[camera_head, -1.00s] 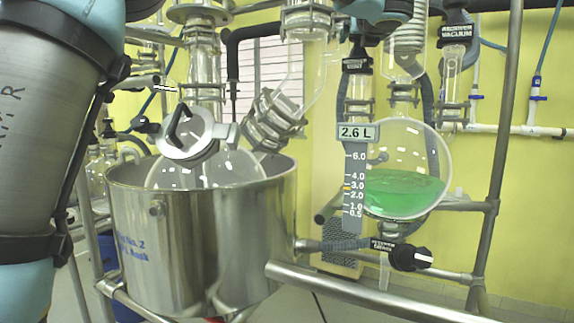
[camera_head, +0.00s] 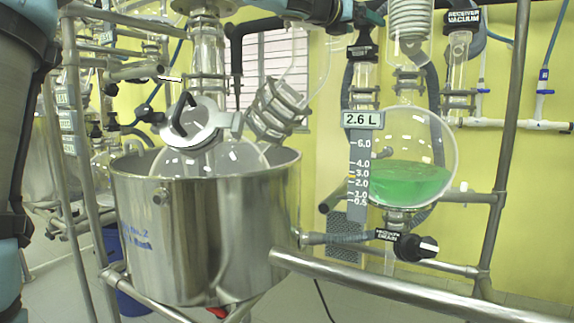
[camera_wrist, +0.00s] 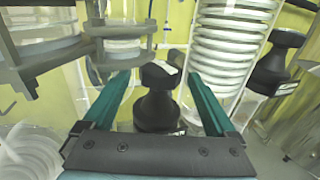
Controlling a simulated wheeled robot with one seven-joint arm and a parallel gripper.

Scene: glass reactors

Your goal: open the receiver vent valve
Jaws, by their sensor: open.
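The receiver flask (camera_head: 412,140) holds green liquid at the right of the head view. The vent label (camera_head: 363,52) is on a narrow glass neck left of the coiled condenser, above the volume scale. Dark and teal parts of my gripper (camera_head: 372,14) show at the top edge there, largely cut off. In the wrist view my gripper (camera_wrist: 160,77) is open, with one teal finger on each side of a black valve knob (camera_wrist: 157,110), which seems to be the vent valve. The knob's narrower top stands between the fingertips; I cannot tell whether they touch it.
The coiled condenser (camera_wrist: 232,45) is close to the right finger. Another black knob (camera_wrist: 275,65) is farther right. Clamp flanges (camera_wrist: 122,45) are at the left. The steel bath (camera_head: 205,230) and a rail (camera_head: 380,285) stand lower in the head view.

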